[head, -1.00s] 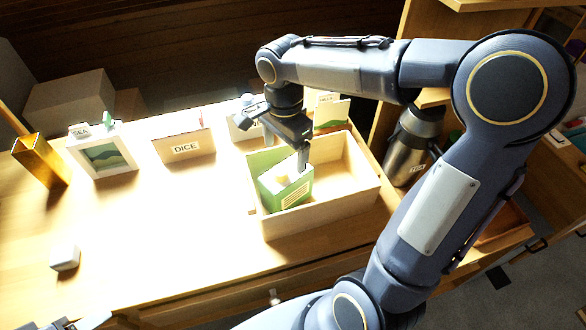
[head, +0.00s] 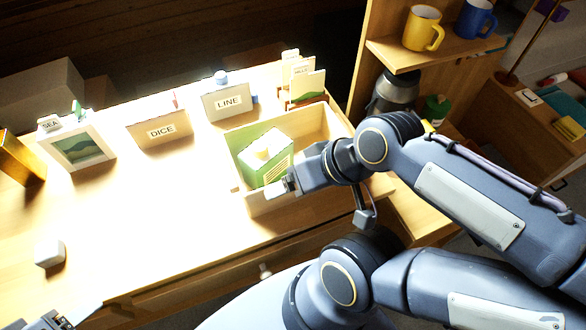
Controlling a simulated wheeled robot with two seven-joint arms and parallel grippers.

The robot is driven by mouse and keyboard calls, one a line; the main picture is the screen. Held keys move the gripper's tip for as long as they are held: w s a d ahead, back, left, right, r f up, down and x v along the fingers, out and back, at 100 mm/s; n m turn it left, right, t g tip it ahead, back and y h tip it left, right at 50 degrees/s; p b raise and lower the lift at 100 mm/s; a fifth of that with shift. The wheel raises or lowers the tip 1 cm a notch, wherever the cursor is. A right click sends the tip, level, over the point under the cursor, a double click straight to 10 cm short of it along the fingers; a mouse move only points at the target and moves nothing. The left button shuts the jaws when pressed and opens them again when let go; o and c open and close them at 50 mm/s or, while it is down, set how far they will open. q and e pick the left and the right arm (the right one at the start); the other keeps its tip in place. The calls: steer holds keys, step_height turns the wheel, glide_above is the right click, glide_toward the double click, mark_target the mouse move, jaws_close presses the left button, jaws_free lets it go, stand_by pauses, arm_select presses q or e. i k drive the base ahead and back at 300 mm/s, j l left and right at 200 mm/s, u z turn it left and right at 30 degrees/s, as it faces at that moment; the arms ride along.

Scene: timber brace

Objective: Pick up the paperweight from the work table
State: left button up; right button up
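No thing is clearly recognisable as the paperweight. A small white block (head: 50,253) lies alone at the left front of the work table (head: 150,220), and a shiny golden block (head: 20,160) stands at its far left. I cannot tell whether either is the paperweight. My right gripper (head: 284,187) is low at the front wall of the wooden tray, close to a green and white box inside it; its finger gap is not clear. My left gripper (head: 45,322) is partly in view at the bottom left corner, well in front of the white block; its fingers are cut off.
The wooden tray (head: 325,130) holds the green box (head: 265,160). A shelf with yellow (head: 422,28) and blue mugs (head: 475,20) is at right. The table's middle is clear.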

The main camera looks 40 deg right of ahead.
mark_target(49, 253)
steer(key=i+j+z, duration=0.1)
steer(key=j, duration=1.1)
steer(key=i+j, duration=0.15)
steer(key=j, duration=1.1)
steer(key=i+j+z, duration=0.15)
steer(key=j, duration=1.05)
